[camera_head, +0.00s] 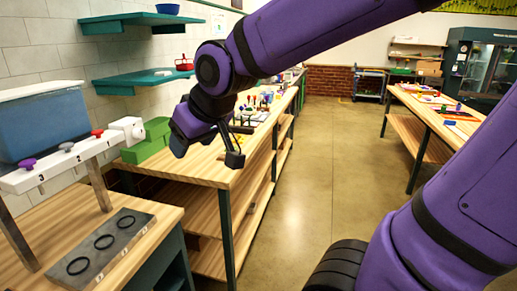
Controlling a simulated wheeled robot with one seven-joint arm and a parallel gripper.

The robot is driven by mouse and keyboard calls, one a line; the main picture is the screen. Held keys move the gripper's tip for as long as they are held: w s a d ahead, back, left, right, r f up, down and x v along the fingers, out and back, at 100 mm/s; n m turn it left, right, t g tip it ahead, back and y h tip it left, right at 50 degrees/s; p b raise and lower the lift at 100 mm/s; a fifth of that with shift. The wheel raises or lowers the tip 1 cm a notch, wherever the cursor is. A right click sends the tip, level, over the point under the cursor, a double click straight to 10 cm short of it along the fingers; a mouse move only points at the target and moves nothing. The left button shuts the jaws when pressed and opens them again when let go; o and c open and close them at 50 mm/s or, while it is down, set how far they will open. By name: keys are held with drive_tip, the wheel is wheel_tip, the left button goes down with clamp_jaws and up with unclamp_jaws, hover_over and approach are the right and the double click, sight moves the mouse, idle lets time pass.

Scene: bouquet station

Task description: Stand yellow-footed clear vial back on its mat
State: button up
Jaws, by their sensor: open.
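My gripper (235,152) is over the near end of the long wooden bench (205,172), by its front edge. It looks empty, and its fingers are small and dark in this view. A small yellow spot (239,140) shows just beside the fingers, but I cannot tell whether it is the vial's foot. I cannot pick out the clear vial or its mat. Several small coloured items stand farther back on the bench, too small to tell apart, and my arm hides part of the bench top.
At left, a blue tank (42,122) stands behind a white bar with numbered taps, above a grey plate (100,248) with three dark rings. Teal shelves (140,80) hang above. The floor (310,170) between benches is clear.

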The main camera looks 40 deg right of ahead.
drive_tip(key=s+d+m+g+h, duration=0.1)
drive_tip(key=s+d, duration=0.5)
drive_tip(key=s, duration=0.7)
drive_tip(key=shift+r+m+g, duration=0.35)
drive_tip(key=shift+m+g, duration=0.25)
